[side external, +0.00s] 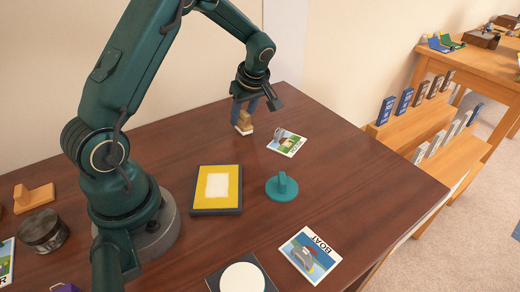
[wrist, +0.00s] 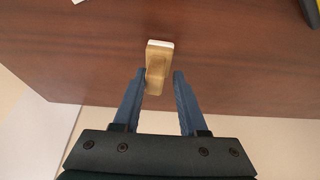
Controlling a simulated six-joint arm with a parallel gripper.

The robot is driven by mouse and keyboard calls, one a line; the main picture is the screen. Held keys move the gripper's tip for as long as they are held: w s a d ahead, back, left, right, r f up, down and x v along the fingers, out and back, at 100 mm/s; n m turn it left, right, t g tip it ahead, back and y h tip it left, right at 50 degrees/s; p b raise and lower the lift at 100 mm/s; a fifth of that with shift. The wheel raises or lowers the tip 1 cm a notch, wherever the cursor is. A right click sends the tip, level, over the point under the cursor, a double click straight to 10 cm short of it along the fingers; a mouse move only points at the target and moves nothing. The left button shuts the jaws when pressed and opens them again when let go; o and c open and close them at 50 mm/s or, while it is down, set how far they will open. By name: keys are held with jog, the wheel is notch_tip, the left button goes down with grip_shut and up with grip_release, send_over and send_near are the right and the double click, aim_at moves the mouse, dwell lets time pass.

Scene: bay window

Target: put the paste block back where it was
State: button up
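A tan block with a white base (side external: 243,124), which I take to be the paste block, stands on the dark wooden table (side external: 330,175) near its back edge. In the wrist view the block (wrist: 158,62) lies in line with the opening between my fingers, its white edge at the far end. My gripper (side external: 247,103) points down over it. In the wrist view my gripper (wrist: 159,74) is open, with a finger on each side of the block and a narrow gap at each side. The fingers partly hide the block in the side view.
A picture card (side external: 287,142) lies right of the block. A yellow pad with a dark frame (side external: 216,188), a teal handled piece (side external: 282,188) and a BOAT card (side external: 309,256) lie nearer. An orange piece (side external: 34,197) and dark round tin (side external: 43,231) stand left.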

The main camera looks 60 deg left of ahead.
jog(key=v, duration=1.2)
jog(key=s+d+r+m+t+h, duration=0.2)
jog(key=s+d+m+t+h, duration=0.2)
jog(key=s+d+m, duration=1)
jog(key=s+m+t, duration=0.1)
jog(key=m, duration=0.3)
jog(key=shift+s+d+r+t+h, duration=0.2)
jog(key=shift+d+t+h, duration=0.1)
jog(key=shift+d, duration=0.1)
